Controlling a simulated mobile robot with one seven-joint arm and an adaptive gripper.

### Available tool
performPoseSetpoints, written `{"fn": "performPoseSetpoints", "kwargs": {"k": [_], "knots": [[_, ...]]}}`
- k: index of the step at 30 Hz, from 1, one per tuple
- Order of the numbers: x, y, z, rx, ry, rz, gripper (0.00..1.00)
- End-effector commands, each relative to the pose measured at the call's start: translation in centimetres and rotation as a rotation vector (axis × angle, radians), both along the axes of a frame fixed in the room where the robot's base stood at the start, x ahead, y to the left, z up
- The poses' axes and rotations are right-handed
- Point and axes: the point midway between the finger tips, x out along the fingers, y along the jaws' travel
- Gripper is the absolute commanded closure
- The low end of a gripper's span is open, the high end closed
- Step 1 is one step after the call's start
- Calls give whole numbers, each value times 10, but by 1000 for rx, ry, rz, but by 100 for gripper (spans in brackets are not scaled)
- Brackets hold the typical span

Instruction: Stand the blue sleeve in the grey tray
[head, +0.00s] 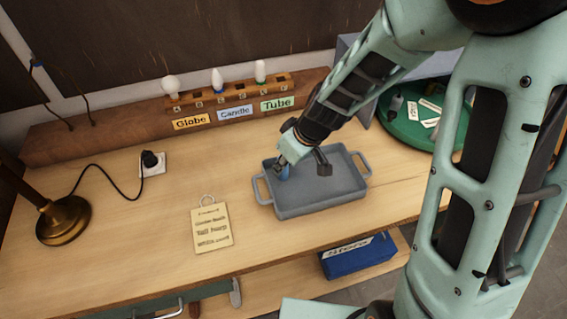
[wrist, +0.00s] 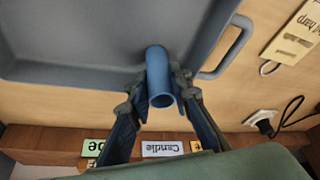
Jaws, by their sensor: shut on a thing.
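The blue sleeve (wrist: 158,68) is a short hollow tube. My gripper (wrist: 158,92) is shut on it, one finger on each side, in the wrist view. In the head view the sleeve (head: 284,172) shows as a small blue patch below my gripper (head: 285,160), at the left side of the grey tray (head: 325,193). The tray has a handle at each end and its floor looks empty otherwise. In the wrist view the sleeve overlaps the wall of the tray (wrist: 70,72). I cannot tell whether the sleeve touches the tray floor.
A wooden rack (head: 225,97) with bulbs stands behind, with Globe, Candle and Tube labels. A green round tray (head: 410,135) is at the back right. A paper tag (head: 212,229) lies left of the grey tray. A brass lamp base (head: 63,220) stands far left.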

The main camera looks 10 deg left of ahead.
Motion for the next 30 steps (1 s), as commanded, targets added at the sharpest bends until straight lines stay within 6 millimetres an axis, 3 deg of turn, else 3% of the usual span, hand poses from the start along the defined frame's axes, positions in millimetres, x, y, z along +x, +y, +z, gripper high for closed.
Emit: {"fn": "performPoseSetpoints", "kwargs": {"k": [3, 4, 8, 22, 30], "knots": [[0, 0, -4, 1, -1, 0, 94], [0, 0, -3, 0, 0, 0, 79], [0, 0, -3, 0, 0, 0, 65], [0, -2, 6, 1, -3, -1, 64], [-8, -14, 44, 0, -5, -1, 64]]}}
